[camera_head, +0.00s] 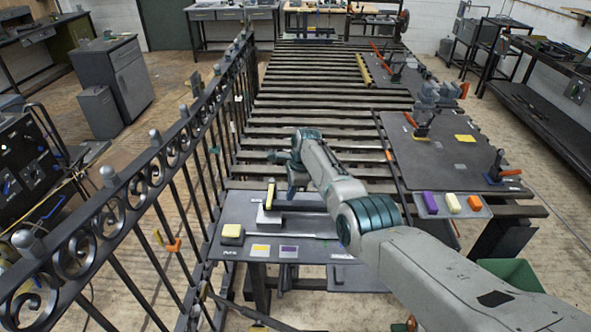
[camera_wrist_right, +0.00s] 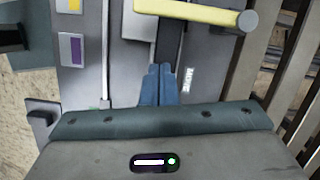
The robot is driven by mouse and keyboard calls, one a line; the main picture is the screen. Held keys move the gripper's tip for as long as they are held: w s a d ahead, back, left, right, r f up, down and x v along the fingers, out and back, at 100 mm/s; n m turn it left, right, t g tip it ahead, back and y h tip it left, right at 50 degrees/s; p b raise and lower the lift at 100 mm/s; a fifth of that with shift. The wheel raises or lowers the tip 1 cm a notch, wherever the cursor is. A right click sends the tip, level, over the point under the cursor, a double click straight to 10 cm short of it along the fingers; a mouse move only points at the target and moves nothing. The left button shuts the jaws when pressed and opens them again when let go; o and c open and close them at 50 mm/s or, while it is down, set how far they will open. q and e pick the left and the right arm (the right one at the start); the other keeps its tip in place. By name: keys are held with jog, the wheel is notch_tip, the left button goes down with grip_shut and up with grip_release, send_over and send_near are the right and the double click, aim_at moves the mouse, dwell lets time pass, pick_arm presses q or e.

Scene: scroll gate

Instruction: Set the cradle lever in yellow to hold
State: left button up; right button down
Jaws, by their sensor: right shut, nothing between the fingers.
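The lever with the yellow handle (camera_head: 270,193) stands on a grey panel (camera_head: 240,208) at the near end of the slatted deck. In the right wrist view its yellow bar (camera_wrist_right: 195,14) lies across the top of the picture. A small label that seems to read MOVE (camera_wrist_right: 190,80) is beside the dark slot. My right gripper (camera_head: 291,187) is just right of and behind the lever in the head view. In the wrist view its blue fingers (camera_wrist_right: 156,82) are together and empty, apart from the yellow bar. My left gripper is out of view.
A dark scroll railing (camera_head: 150,170) runs along the left. Purple, cream and orange blocks (camera_head: 452,203) sit on a tray at right.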

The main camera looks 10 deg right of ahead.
jog(key=b+v, duration=0.1)
jog(key=v, duration=0.7)
jog(key=shift+s+r+b, duration=0.25)
jog(key=shift+r+b, duration=0.05)
jog(key=shift+r, duration=0.05)
